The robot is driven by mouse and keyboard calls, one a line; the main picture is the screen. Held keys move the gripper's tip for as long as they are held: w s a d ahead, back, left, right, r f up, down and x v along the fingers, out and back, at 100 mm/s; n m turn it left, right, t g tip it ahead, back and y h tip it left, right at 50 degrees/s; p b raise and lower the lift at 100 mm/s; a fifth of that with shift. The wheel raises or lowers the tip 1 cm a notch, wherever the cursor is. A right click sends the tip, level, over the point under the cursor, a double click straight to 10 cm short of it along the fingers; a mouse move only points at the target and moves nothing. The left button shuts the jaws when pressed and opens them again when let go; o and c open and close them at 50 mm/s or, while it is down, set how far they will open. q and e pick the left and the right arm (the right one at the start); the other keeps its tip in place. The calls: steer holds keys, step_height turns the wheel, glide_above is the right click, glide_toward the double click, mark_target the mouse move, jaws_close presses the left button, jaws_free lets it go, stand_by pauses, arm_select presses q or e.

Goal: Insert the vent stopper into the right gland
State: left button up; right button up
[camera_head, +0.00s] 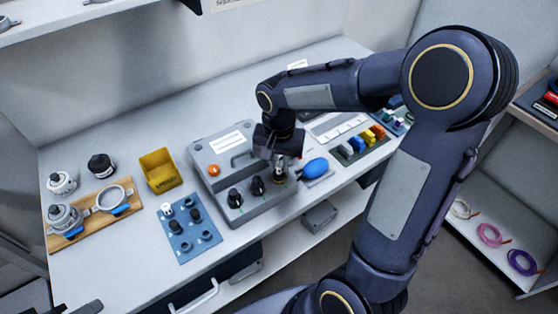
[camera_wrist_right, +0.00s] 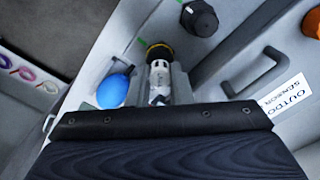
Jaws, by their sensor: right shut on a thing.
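The grey sensor box (camera_head: 215,165) stands on the bench with black glands along its front. The left gland (camera_head: 234,198) and middle gland (camera_head: 257,186) are capped in black. My right gripper (camera_head: 279,162) points down over the box's right end. In the right wrist view my right gripper (camera_wrist_right: 160,90) is shut on a white, printed cylinder, the vent stopper (camera_wrist_right: 159,80). Its far end meets a dark ring with a yellow-brown rim, the right gland (camera_wrist_right: 159,50). I cannot tell how deep the stopper sits. My left gripper is not in view.
A blue bulb (camera_head: 315,168) lies close right of the gland. A blue board with fittings (camera_head: 182,249), a yellow bin (camera_head: 158,170) and a wooden board (camera_head: 88,228) stand to the left. Coloured blocks (camera_head: 376,132) stand at the right. The box's handle (camera_wrist_right: 255,75) rises near the gripper.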

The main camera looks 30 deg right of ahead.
steer(key=shift+f+b, duration=0.45)
steer(key=shift+f, duration=0.15)
stand_by(0.3)
steer(key=o, duration=0.9)
steer(key=shift+o, duration=0.2)
steer(key=shift+r, duration=0.1)
steer(key=shift+r+p, duration=2.9)
steer(key=shift+r, duration=0.55)
